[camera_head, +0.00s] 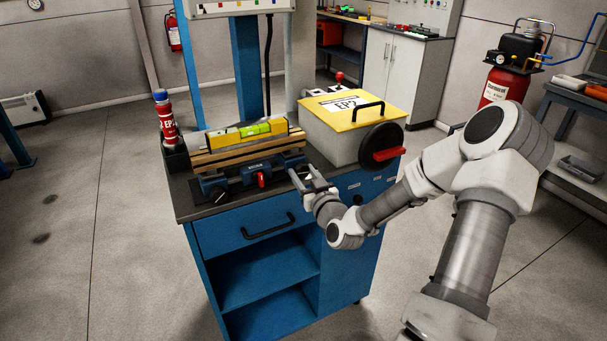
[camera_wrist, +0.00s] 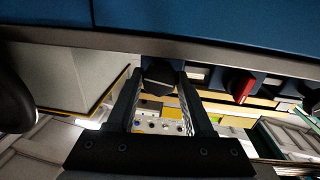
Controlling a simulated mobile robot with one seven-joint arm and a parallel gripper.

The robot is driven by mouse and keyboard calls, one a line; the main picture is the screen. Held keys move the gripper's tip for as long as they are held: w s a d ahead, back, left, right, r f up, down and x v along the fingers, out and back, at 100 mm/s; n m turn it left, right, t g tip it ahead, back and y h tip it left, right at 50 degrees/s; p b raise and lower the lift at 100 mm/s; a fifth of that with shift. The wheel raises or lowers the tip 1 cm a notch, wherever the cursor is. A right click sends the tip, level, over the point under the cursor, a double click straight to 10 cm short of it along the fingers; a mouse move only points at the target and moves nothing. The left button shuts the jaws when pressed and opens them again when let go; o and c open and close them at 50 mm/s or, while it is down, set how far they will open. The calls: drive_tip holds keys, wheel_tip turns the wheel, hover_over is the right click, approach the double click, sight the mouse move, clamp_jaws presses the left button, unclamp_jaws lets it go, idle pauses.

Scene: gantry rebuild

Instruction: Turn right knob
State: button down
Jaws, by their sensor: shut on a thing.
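The blue knob unit stands on the front of the bench top, with a dark left knob (camera_head: 217,193) and a red middle knob (camera_head: 262,179). In the wrist view, which shows the scene turned over, the red knob (camera_wrist: 243,87) is to the right and the dark right knob (camera_wrist: 160,76) is between my fingertips. My gripper (camera_head: 304,180) is at the right end of the unit in the head view. In the wrist view my gripper (camera_wrist: 159,80) is shut on the right knob. The fingers partly cover it in the head view.
A pale box with a yellow lid (camera_head: 352,104) stands to the right, with a black disc and red handle (camera_head: 388,154) close to my arm. A yellow level (camera_head: 240,133) lies on wooden slats (camera_head: 235,155). A red bottle (camera_head: 166,120) stands at the left.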

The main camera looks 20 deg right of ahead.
drive_tip(key=m, duration=0.4)
drive_tip(key=shift+p, duration=0.35)
drive_tip(key=shift+m+g+p, duration=0.3)
drive_tip(key=shift+m, duration=1.1)
drive_tip(key=shift+c, duration=1.4)
unclamp_jaws()
drive_tip(key=shift+d, duration=0.1)
